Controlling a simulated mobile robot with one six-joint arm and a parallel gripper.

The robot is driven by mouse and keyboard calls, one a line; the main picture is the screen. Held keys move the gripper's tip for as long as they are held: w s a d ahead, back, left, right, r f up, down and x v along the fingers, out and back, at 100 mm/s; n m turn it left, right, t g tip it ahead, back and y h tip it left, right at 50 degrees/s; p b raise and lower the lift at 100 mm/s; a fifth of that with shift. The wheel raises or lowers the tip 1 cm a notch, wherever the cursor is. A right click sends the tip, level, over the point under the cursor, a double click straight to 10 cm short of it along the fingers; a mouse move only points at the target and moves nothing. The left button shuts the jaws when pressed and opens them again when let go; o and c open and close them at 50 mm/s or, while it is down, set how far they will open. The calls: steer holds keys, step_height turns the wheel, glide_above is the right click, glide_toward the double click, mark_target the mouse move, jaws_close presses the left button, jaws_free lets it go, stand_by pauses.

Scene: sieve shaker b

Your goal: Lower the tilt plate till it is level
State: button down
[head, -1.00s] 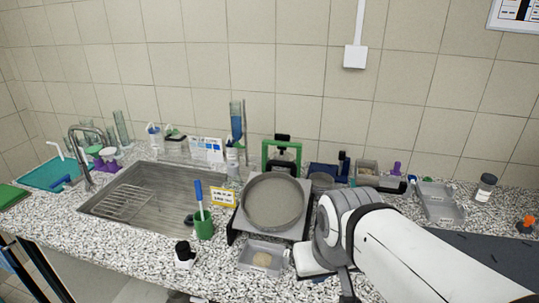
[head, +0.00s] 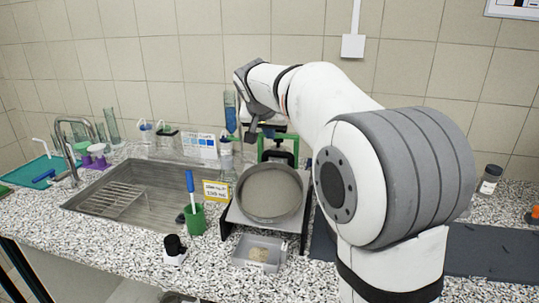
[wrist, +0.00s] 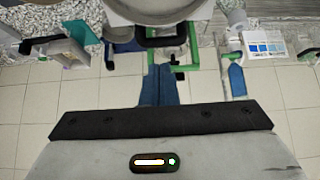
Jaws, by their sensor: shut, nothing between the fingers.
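The tilt plate (head: 231,213) is a grey plate on a dark stand, in the middle of the counter in the head view. A round grey sieve pan (head: 270,192) sits on it. The plate looks sloped, with its far side higher; the exact angle is hard to tell. A green frame (head: 293,153) with a dark top stands behind the plate, partly hidden by my arm. My gripper (head: 254,134) is shut and empty above the back of the plate, near the green frame. In the wrist view the pan (wrist: 160,8) and a black handle-like bar (wrist: 168,42) show beyond my gripper.
A grey tray (head: 258,252) with grainy material stands in front of the plate.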

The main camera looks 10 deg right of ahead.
steer(key=shift+w+a, duration=0.1)
steer(key=shift+w, duration=0.25)
steer(key=p+x, duration=0.1)
steer(key=x, duration=0.3)
steer(key=p+x, duration=0.1)
steer(key=x, duration=0.4)
steer(key=w+x, duration=0.1)
steer(key=x, duration=0.3)
steer(key=shift+w+d+r+p, duration=0.15)
steer(key=shift+d+p, duration=0.15)
steer(key=shift+p, duration=0.1)
